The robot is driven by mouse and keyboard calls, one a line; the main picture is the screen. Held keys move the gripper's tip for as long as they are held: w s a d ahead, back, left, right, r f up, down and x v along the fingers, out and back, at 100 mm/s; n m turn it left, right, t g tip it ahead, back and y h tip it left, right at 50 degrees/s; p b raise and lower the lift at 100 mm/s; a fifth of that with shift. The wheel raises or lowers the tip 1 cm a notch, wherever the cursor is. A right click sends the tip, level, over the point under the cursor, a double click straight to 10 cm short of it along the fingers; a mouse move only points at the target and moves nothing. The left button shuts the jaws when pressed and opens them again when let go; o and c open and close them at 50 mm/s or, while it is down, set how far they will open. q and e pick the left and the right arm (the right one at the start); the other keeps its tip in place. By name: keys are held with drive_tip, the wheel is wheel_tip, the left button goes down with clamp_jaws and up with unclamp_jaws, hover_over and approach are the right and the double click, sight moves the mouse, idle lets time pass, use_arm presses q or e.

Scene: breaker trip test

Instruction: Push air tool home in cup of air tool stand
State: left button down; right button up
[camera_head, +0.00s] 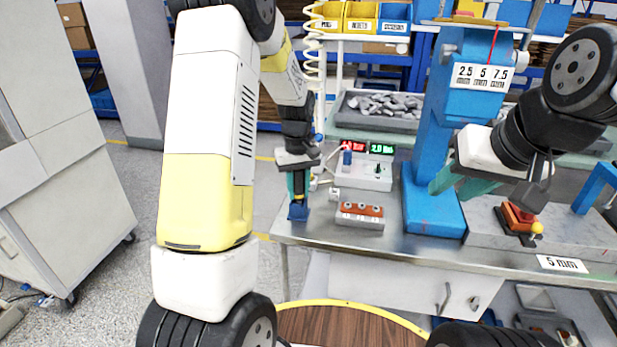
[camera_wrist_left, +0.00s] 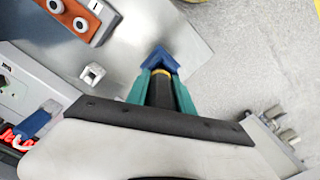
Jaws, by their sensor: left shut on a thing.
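My left gripper (camera_head: 298,192) points down at the table's left front corner. Its teal fingers are shut on the air tool, whose dark body (camera_wrist_left: 162,94) shows between them in the left wrist view. A yellow ring (camera_wrist_left: 160,72) shows at the tool's far end, beside the blue air tool stand (camera_wrist_left: 157,57). The blue stand (camera_head: 298,212) also shows just below the fingertips in the head view. The tool appears upright at the stand's cup; how deep it sits is hidden. My right gripper (camera_head: 457,185) is open and empty in front of the blue press column.
A grey box with red and green displays (camera_head: 365,172) and a box with an orange top (camera_head: 360,214) stand right of the stand. The blue press (camera_head: 435,130) rises at centre right. The table edge is close to the stand.

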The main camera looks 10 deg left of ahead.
sight(298, 175)
use_arm(q)
drive_tip(key=shift+f, duration=0.2)
drive_tip(key=c, duration=1)
unclamp_jaws()
drive_tip(key=shift+r, duration=0.1)
wheel_tip(298, 175, up, 6)
drive_tip(key=shift+r, duration=0.8)
